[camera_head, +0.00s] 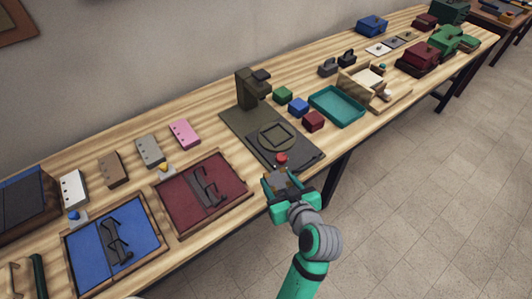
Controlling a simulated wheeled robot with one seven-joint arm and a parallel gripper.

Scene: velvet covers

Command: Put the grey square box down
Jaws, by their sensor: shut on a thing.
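My gripper (281,179), at the end of my green arm, is at the table's front edge, by the near corner of a dark olive plate. It is shut on a small grey-brown thing (280,184), taken to be the grey square box. The fingers hide much of it, so its full shape and its height above the table are hard to tell. The dark plate (243,124) has a round disc with a black square outline (276,137) and an upright press-like stand (252,88) at its back. A red knob (281,158) shows just beyond my fingers.
Green (283,95), blue (298,107) and dark red (313,121) blocks stand right of the plate, before a teal tray (337,106). A maroon tray with glasses (174,204) and a blue tray with glasses (88,253) lie left. Several upright coloured blocks stand behind these trays.

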